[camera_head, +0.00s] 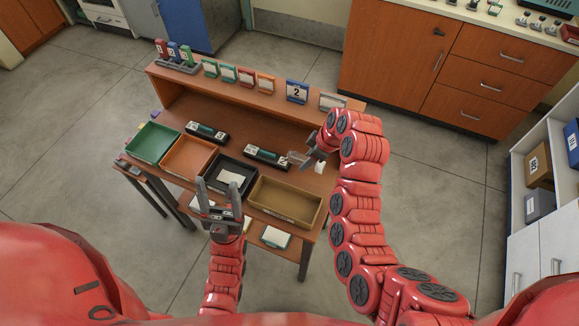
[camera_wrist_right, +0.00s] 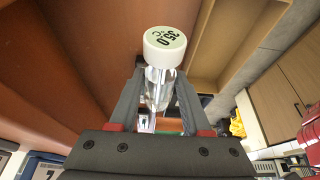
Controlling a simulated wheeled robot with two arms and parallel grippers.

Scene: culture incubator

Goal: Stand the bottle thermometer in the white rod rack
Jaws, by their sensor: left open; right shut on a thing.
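The bottle thermometer shows in the right wrist view as a clear bottle (camera_wrist_right: 160,88) with a round white cap (camera_wrist_right: 165,43) reading 35.0 °C. My right gripper (camera_head: 303,160) is shut on it, over the table's right part; the bottle looks small and pale in the head view (camera_head: 296,157). A small white object (camera_head: 320,168) shows beside the right gripper; I cannot tell whether it is the white rod rack. No rack of white rods is clearly visible elsewhere. My left gripper (camera_head: 218,190) is open and empty, in front of the black tray.
Green (camera_head: 153,143), orange (camera_head: 188,157), black (camera_head: 233,172) and tan (camera_head: 287,201) trays line the table front. Two dark holders (camera_head: 207,133) (camera_head: 267,158) stand behind them. A raised shelf at the back carries several coloured cards and a number 2 sign (camera_head: 297,91).

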